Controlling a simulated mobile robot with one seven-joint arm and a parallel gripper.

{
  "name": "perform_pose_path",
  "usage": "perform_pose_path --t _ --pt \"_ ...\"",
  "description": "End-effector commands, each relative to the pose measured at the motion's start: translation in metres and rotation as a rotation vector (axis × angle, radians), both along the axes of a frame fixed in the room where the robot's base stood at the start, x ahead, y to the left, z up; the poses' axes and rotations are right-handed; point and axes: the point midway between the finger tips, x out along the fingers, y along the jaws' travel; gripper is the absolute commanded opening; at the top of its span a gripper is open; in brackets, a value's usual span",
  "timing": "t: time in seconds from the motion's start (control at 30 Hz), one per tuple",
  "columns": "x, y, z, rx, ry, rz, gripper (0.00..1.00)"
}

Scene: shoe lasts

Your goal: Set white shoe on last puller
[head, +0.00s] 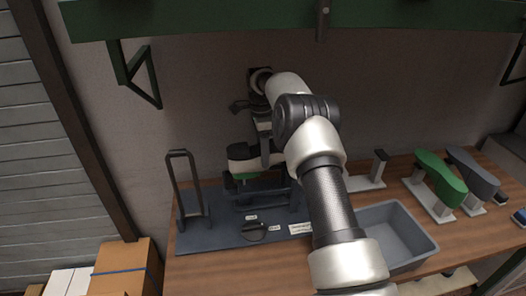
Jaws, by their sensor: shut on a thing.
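The white shoe (240,152) is in my gripper (266,153), which is shut on it. The shoe shows a pale body with a dark band and a green part below it. It is level, over the last puller, a dark blue-grey fixture with a flat base plate (213,237) and a tall loop handle (171,183) at its left. The shoe is above the puller's raised middle part (262,195). I cannot tell whether they touch. My arm hides the right side of the shoe and part of the puller.
A grey bin (425,243) stands right of my arm. Behind it is an empty stand (378,170). A green form (440,172) and a grey one (474,172) sit on stands farther right. A green shelf (220,18) hangs overhead. Boxes (122,268) stand at the left.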

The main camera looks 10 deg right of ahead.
Motion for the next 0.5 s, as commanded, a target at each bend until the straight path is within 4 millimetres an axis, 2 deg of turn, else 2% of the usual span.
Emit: perform_pose_path --t 0.5 --pt "0.0059 0.0005 -0.0032 -0.001 -0.005 0.0 0.14"
